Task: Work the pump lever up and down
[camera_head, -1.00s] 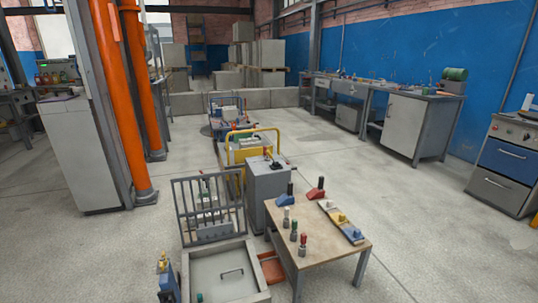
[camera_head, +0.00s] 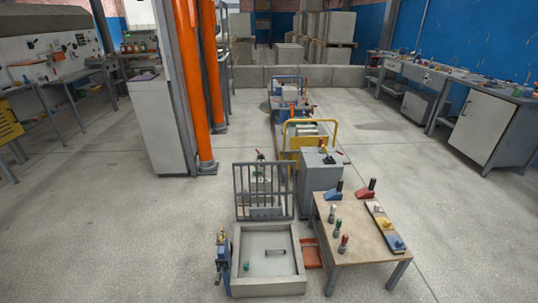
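No part clearly reads as a pump lever at this size. A small blue upright device with a yellow top (camera_head: 222,262) stands against the left side of a low grey tray (camera_head: 265,288); it may be the pump, but I cannot tell. A grey cabinet (camera_head: 320,191) behind the table has a small dark, red-tipped part (camera_head: 326,155) on top that could be a lever. Neither of my grippers is in view.
A wooden-topped table (camera_head: 352,238) with several coloured-handled tools stands right of the tray. A barred grey frame (camera_head: 265,190) rises behind the tray. Machines with a yellow rail (camera_head: 310,123) line up beyond. Orange columns (camera_head: 196,90) stand left. Floor is clear at left and right.

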